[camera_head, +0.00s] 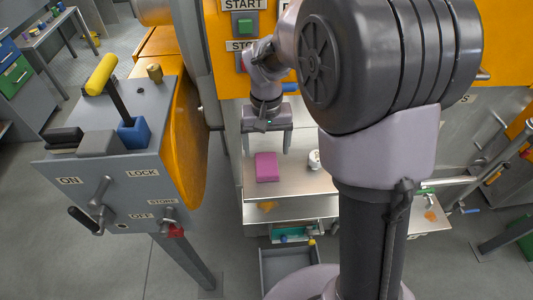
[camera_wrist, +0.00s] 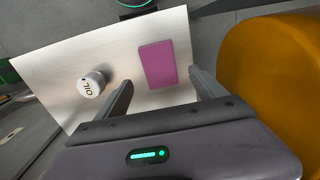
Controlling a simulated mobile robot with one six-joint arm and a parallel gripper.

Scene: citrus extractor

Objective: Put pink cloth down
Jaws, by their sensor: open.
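The pink cloth (camera_head: 267,167) is a flat folded rectangle lying on the metal shelf (camera_head: 300,182), left of the white oil container. It also shows in the wrist view (camera_wrist: 157,64), ahead of my fingers and between their lines. My gripper (camera_head: 267,150) is open and empty above the shelf, just behind and over the cloth in the head view. In the wrist view its two fingers (camera_wrist: 160,88) stand wide apart, with the cloth apart from them as far as I can see.
A white container marked OIL (camera_wrist: 92,84) stands on the shelf near the cloth. A grey control box (camera_head: 120,160) with levers and a yellow-handled lever stands at the left. An orange curved guard (camera_wrist: 275,70) is close to my gripper's right side in the wrist view.

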